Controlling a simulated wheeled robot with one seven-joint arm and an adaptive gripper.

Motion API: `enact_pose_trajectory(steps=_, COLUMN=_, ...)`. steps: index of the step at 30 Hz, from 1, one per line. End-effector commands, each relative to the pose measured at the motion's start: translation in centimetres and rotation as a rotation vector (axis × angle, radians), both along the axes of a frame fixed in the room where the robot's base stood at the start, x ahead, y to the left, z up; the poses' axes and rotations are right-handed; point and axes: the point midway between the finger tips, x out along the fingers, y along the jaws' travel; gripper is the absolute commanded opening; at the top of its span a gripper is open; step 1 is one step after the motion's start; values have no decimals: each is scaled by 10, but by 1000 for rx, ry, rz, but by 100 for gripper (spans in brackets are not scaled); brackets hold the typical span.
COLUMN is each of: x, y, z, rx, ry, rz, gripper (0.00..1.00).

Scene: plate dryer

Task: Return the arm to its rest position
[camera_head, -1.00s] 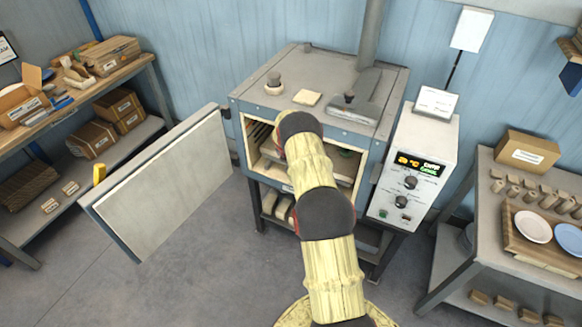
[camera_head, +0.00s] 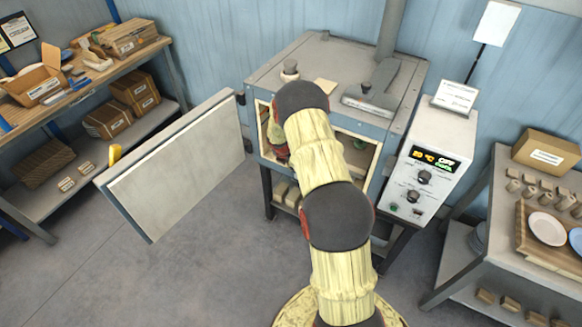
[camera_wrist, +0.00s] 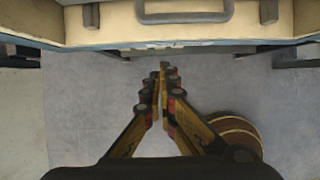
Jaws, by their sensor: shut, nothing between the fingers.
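My arm reaches up from the bottom of the head view toward the front of the plate dryer (camera_head: 300,62). The dryer's door (camera_head: 180,178) hangs wide open to the left, and the arm covers much of the opening. My gripper is hidden behind the arm in the head view. In the wrist view my gripper (camera_wrist: 164,70) is shut and empty, its fingertips together over the grey floor.
A control box (camera_head: 432,160) stands right of the dryer. A side table (camera_head: 460,265) at the right holds a white plate (camera_head: 547,229), a blue plate (camera_head: 576,241) and small blocks. A workbench (camera_head: 150,62) with boxes is at the left. Floor (camera_head: 215,270) between is clear.

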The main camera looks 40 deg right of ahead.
Motion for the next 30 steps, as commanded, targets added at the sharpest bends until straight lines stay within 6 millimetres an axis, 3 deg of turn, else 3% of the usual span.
enact_pose_trajectory(steps=11, x=-3, y=7, z=0, rx=1, ry=-2, rz=-7, gripper=0)
enact_pose_trajectory(steps=17, x=-10, y=7, z=-1, rx=23, ry=-43, rz=-197, gripper=0)
enact_pose_trajectory(steps=23, x=-68, y=32, z=-19, rx=82, ry=-37, rz=-610, gripper=0)
enact_pose_trajectory(steps=26, x=-94, y=46, z=-5, rx=95, ry=-49, rz=-824, gripper=0)
enact_pose_trajectory(steps=30, x=-121, y=75, z=38, rx=105, ry=-96, rz=-1121, gripper=0)
